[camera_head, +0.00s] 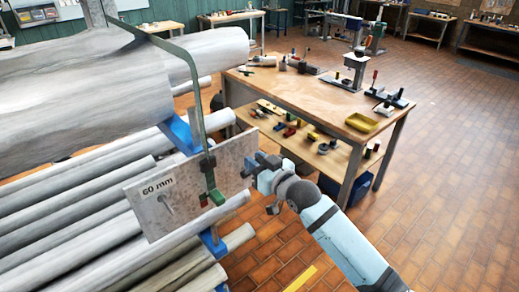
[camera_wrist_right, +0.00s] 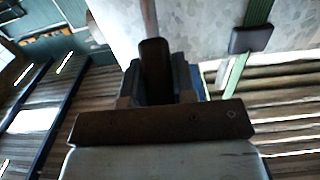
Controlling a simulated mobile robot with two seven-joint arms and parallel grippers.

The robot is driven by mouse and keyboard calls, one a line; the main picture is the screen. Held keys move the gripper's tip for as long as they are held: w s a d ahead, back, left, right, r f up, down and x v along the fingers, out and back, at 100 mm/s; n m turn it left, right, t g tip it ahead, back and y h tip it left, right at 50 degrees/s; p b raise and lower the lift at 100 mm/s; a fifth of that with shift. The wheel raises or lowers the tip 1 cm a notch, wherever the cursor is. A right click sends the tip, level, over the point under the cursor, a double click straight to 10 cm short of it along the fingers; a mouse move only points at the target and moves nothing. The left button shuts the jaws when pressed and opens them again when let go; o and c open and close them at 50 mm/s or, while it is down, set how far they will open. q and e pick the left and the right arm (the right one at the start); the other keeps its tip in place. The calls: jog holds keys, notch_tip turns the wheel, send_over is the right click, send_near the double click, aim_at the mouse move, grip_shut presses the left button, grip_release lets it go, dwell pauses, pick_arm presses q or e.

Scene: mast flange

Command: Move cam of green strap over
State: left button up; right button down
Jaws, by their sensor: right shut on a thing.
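The green strap (camera_head: 196,95) runs over the large grey pole and hangs down in front of a grey plate marked "60 mm" (camera_head: 150,212). A small green and red piece, seemingly its cam (camera_head: 214,196), hangs at its lower end. In the right wrist view the strap (camera_wrist_right: 258,14) is at upper right, with a dark block (camera_wrist_right: 251,40) on it. My right gripper (camera_head: 256,166) is at the plate's right edge, apart from the strap. My left gripper is out of view.
Grey poles (camera_head: 75,190) lie stacked at left, with blue supports (camera_head: 181,134) between them. A wooden workbench (camera_head: 300,92) with tools and a yellow tray (camera_head: 362,123) stands behind my right arm. The tiled floor at right is clear.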

jog(key=shift+w+a+r+g+h+p, duration=0.3)
jog(key=shift+r+g+p, duration=0.15)
jog(key=shift+p, duration=0.3)
jog(key=shift+w+a+g+h+p, duration=0.1)
jog(key=shift+w+g+h+p, duration=0.1)
jog(key=shift+g+h+p, duration=0.1)
jog(key=shift+w, duration=0.1)
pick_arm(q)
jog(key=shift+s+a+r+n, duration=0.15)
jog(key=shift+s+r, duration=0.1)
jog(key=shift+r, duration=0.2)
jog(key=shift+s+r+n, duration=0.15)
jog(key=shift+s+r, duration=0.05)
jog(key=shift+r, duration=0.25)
pick_arm(e)
jog(key=shift+a, duration=0.1)
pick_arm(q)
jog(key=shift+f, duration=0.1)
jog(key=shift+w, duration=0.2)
pick_arm(e)
jog(key=c, duration=0.9)
grip_release()
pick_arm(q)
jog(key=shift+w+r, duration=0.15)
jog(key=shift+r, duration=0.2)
